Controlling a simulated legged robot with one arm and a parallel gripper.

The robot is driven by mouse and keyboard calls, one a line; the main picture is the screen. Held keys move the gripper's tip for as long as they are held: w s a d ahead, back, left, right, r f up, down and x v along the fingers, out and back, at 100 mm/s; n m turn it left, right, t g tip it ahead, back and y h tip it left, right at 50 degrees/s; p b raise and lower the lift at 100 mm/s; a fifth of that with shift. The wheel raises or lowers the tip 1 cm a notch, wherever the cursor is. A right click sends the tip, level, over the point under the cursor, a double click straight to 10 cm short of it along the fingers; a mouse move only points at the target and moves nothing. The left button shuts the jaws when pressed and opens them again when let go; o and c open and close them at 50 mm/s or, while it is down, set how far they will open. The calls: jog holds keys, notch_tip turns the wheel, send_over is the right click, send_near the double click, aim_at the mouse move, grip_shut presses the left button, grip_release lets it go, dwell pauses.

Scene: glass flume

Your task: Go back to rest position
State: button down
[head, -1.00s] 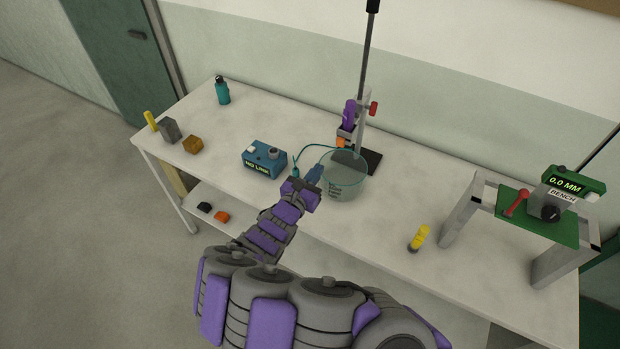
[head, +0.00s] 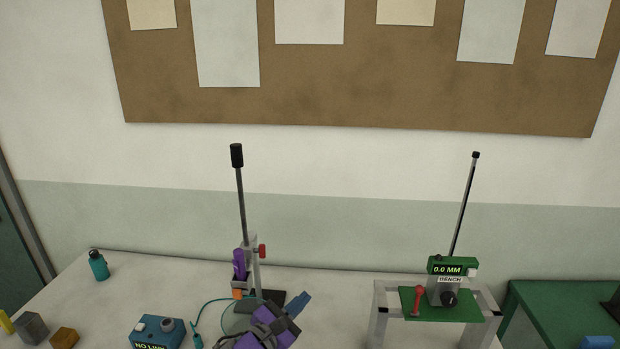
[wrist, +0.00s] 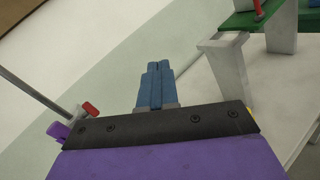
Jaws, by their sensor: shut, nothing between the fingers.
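My gripper (head: 299,304) shows at the bottom middle of the head view, with blue fingers and a purple and grey wrist. In the wrist view its two blue fingers (wrist: 154,84) lie together, shut, with nothing between them. It is in front of the stand with the purple probe (head: 239,264) and overlaps the view of the clear beaker (head: 232,322), most of which is hidden. I cannot tell how far above the table the gripper is.
The white table (head: 335,300) carries a blue box (head: 155,334), a teal bottle (head: 98,266), a grey block (head: 31,328) and a brown block (head: 64,338) at left. A grey frame with a green gauge plate (head: 440,306) stands at right. A green bench (head: 560,305) is beyond it.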

jog(key=s+d+r+m+g+h+b, duration=0.1)
jog(key=s+d+r+m+g+h, duration=0.25)
jog(key=d, duration=0.55)
jog(key=s+d+m+g, duration=0.2)
jog(key=d+m+g, duration=0.2)
jog(key=d+m, duration=0.3)
jog(key=s+d+f+m+g+y+b, duration=0.1)
jog(key=s+d+m+g+y, duration=0.1)
jog(key=s+d+m+g, duration=0.55)
jog(key=s+f+m+g+y+b, duration=0.1)
jog(key=s+f+m+y, duration=0.2)
jog(key=s, duration=0.7)
jog(key=s+f+m+g+y+b, duration=0.1)
jog(key=s+f+m+y+b, duration=0.15)
jog(key=s+y, duration=0.5)
jog(key=s+a+f+y, duration=0.1)
jog(key=s+a+y, duration=0.1)
jog(key=s+a, duration=0.4)
jog(key=shift+s+a+f+m+t, duration=0.15)
jog(key=shift+s+f+m+t, duration=0.1)
jog(key=shift+m+t, duration=0.1)
